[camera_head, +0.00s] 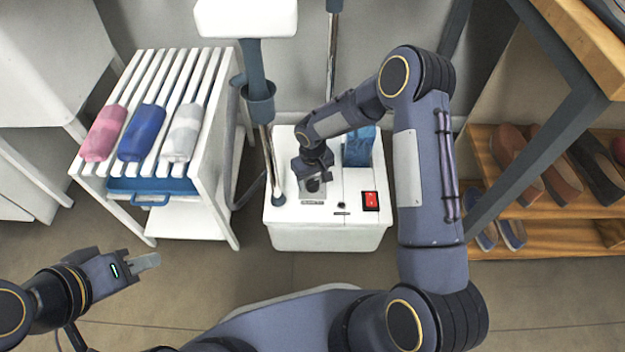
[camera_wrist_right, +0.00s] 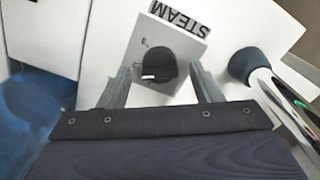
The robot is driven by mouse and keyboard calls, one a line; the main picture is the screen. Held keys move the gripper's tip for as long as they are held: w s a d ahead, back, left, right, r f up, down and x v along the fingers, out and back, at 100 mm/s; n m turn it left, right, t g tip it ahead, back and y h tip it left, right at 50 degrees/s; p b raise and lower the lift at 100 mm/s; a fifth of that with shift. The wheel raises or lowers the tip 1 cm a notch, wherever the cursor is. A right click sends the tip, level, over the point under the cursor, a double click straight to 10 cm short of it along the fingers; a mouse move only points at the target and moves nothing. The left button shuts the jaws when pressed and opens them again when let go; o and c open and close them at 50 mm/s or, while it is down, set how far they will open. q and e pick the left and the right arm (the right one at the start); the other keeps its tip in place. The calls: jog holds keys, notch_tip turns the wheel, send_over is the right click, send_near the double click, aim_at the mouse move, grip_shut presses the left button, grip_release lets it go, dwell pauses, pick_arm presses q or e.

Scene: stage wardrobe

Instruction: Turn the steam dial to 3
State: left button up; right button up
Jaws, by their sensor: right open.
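The steam dial (camera_wrist_right: 158,66) is a dark round knob with a white pointer mark, on a light grey plate labelled STEAM in the right wrist view. It sits on top of the white steamer base (camera_head: 290,238). My right gripper (camera_wrist_right: 166,84) is open, its two fingers apart on either side of the dial; I cannot tell whether they touch it. In the head view the right gripper (camera_head: 313,186) covers much of the dial. The scale numbers are too small to read. My left gripper (camera_head: 148,261) hangs over the floor, away from the steamer; its finger gap is unclear.
A red switch (camera_head: 370,201) and a blue tank (camera_head: 358,147) are on the steamer base. A pole (camera_head: 268,150) rises at its left. A white slatted rack (camera_head: 215,165) with rolled cloths stands left. A wooden shoe shelf (camera_head: 540,205) stands right.

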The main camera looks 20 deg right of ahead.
jog(key=shift+c, duration=0.5)
jog(key=c, duration=0.9)
jog(key=shift+m, duration=0.3)
jog(key=shift+m+b, duration=0.4)
jog(key=shift+m, duration=0.5)
jog(key=m, duration=0.2)
jog(key=shift+m, duration=0.4)
jog(key=m, duration=0.3)
jog(key=shift+m, duration=1.8)
